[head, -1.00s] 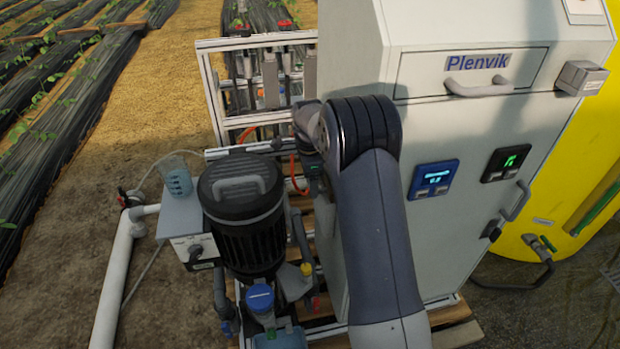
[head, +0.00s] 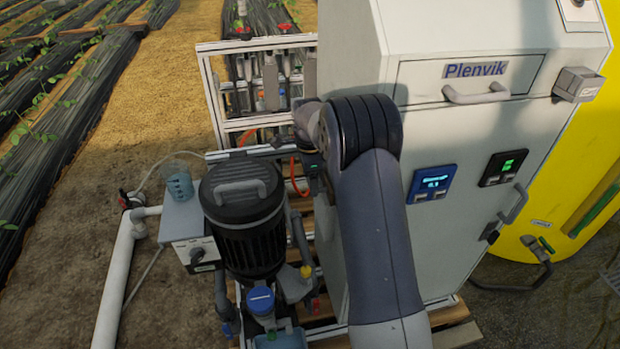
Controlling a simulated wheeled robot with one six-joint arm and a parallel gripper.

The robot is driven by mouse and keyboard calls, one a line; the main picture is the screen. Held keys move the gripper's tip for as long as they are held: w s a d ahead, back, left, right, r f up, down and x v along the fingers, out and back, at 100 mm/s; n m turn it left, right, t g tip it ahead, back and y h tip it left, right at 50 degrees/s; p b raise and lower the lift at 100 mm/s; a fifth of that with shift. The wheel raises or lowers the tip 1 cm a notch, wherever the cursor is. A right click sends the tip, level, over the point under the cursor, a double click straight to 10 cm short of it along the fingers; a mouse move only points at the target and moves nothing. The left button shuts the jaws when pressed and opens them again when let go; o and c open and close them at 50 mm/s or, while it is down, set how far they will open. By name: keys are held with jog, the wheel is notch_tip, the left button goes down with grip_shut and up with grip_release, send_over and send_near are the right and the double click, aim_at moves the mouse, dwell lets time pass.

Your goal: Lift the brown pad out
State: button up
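I see no brown pad in the head view. The cabinet has a closed top drawer (head: 470,80) with a grey handle, marked Plenvik.
A black pump or filter housing (head: 245,225) stands left of my arm, with a blue cup (head: 179,184) on a grey box beside it. A white pipe (head: 118,270) runs at the left. A metal frame (head: 212,95) stands behind. A yellow tank (head: 570,215) is at the right.

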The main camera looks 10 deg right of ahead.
notch_tip(320, 180, up, 15)
jog(key=p, duration=1.2)
jog(key=shift+r, duration=0.2)
dwell(0.6)
jog(key=shift+s, duration=0.1)
